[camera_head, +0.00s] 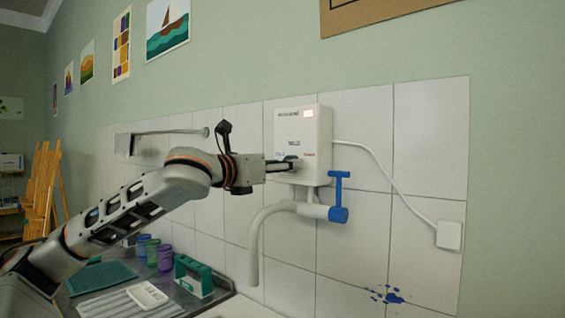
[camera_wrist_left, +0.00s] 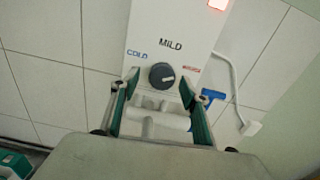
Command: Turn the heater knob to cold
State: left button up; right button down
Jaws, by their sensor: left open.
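The white water heater (camera_head: 318,132) hangs on the tiled wall, and its front also shows in the left wrist view (camera_wrist_left: 172,22). Its round dark knob (camera_wrist_left: 161,75) sits below the words COLD on the left, MILD above and a red label on the right. I cannot tell surely where the knob's pale mark points. My left gripper (camera_wrist_left: 160,88) is open, with one finger on each side of the knob. In the head view the left gripper (camera_head: 284,165) is at the heater's lower front and mostly hides the knob. My right gripper is not in view.
A grey pipe spout with a blue tap handle (camera_head: 339,213) is just under the heater. A white cable runs right to a wall box (camera_head: 449,235). A metal rail (camera_head: 165,132) is on the wall.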

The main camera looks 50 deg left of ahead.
pick_arm(q)
jog(key=shift+w+d+f, duration=0.1)
jog(key=shift+w, duration=0.3)
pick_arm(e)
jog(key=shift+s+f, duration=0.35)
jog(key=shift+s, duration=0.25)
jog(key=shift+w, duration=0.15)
